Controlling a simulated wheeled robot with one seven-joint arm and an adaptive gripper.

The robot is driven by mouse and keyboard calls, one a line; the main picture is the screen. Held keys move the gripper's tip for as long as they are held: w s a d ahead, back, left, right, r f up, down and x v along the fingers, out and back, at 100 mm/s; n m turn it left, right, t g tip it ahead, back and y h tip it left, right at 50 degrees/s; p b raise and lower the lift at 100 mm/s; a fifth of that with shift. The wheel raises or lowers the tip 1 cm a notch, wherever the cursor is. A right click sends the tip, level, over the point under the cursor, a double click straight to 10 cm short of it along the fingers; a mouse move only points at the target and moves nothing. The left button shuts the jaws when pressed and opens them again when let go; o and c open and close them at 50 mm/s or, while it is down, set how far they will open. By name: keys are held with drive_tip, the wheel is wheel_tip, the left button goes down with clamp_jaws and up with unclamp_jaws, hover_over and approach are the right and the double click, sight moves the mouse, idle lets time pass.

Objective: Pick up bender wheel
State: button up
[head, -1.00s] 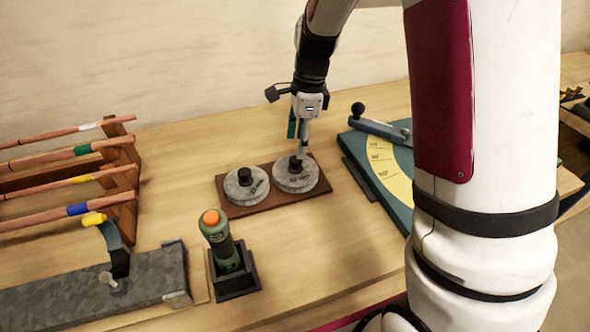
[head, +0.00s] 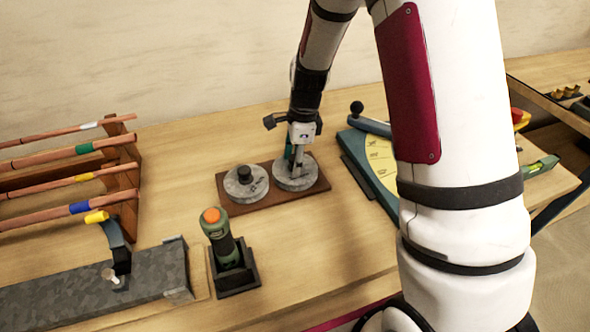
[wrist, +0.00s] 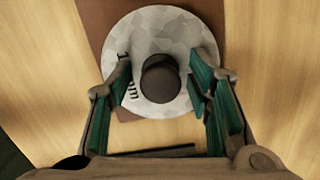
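Two grey bender wheels with dark centre knobs sit on a brown board (head: 262,201). In the wrist view my gripper (wrist: 160,78) is open, with teal-padded fingers on both sides of the dark knob (wrist: 160,85) of the right wheel (wrist: 158,35). Gaps show between the pads and the knob. Partial lettering shows on the wheel beside the left finger. In the head view my gripper hides the knob.
A teal bender plate with a yellow scale (head: 382,158) stands close to the right. A green tool with an orange top (head: 222,240) stands in a dark holder in front. A rack of copper pipes (head: 125,180) is at left. Bare table lies front right of the board.

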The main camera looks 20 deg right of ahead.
clamp_jaws()
